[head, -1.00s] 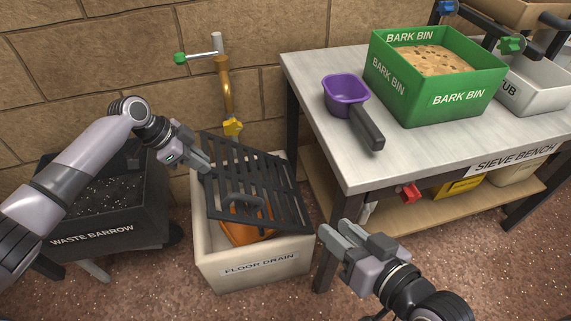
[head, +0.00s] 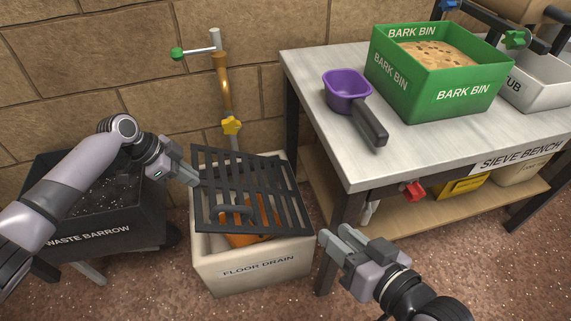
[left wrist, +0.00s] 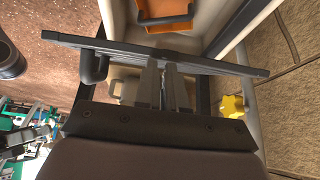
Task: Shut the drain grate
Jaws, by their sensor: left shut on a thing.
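The drain grate (head: 262,190) is a dark slatted panel with a loop handle, tilted over the top of the cream floor drain box (head: 225,280). Its left side is raised, and its right side is at the box's right rim. In the left wrist view the grate (left wrist: 215,65) shows nearly edge-on. My left gripper (head: 195,181) is shut on the grate's raised left edge; its fingers (left wrist: 165,72) meet the grate in the wrist view. My right gripper (head: 332,232) is open and empty, right of the drain, in front of the bench leg.
An orange object (head: 242,240) lies inside the drain. A tap with a yellow knob (head: 231,125) stands behind it. The waste barrow (head: 75,225) is at left. The sieve bench (head: 320,80) at right carries a purple scoop (head: 346,88) and a green bark bin (head: 440,85).

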